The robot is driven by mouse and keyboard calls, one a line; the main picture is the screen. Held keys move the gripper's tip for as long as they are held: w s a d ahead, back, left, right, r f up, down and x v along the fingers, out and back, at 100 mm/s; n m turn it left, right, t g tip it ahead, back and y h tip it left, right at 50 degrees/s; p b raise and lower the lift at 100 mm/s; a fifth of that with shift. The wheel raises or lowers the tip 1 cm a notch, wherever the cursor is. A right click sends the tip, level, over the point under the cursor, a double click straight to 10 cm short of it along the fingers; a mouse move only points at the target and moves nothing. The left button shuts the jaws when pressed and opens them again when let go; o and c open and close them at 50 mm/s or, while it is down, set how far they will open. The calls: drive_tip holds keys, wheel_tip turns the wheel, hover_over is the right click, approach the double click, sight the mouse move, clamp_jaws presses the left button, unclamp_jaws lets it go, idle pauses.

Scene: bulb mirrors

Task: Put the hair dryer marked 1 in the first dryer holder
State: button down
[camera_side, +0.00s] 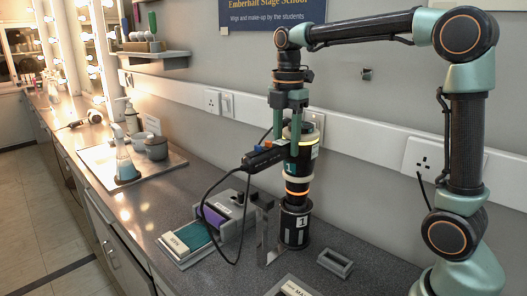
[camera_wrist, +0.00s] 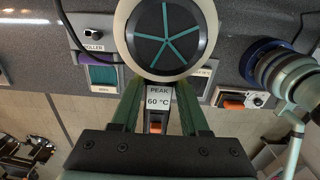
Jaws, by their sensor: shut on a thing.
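The hair dryer marked 1 (camera_side: 299,168) is black with a pale ring and stands upright, nozzle down, in the side view. Its handle (camera_side: 263,158) sticks out to the left, with a cable hanging from it. My gripper (camera_side: 287,150) is shut on the handle from above. In the wrist view the dryer's round fan end (camera_wrist: 165,38) shows teal spokes, and the handle lies between my fingers (camera_wrist: 160,110). The black holder marked 1 (camera_side: 295,225) is directly below the dryer, in line with it. An orange ring glows near the nozzle; how deep the nozzle sits is unclear.
A grey box with a purple panel (camera_side: 222,210) and a teal-lidded tray (camera_side: 190,240) stand left of the holder. A small grey tray (camera_side: 335,262) lies to the right. The wall is close behind.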

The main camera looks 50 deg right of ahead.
wheel_tip(320, 180, down, 8)
drive_tip(key=shift+f, duration=0.15)
unclamp_jaws()
idle(1.3)
idle(0.4)
drive_tip(key=shift+r, duration=4)
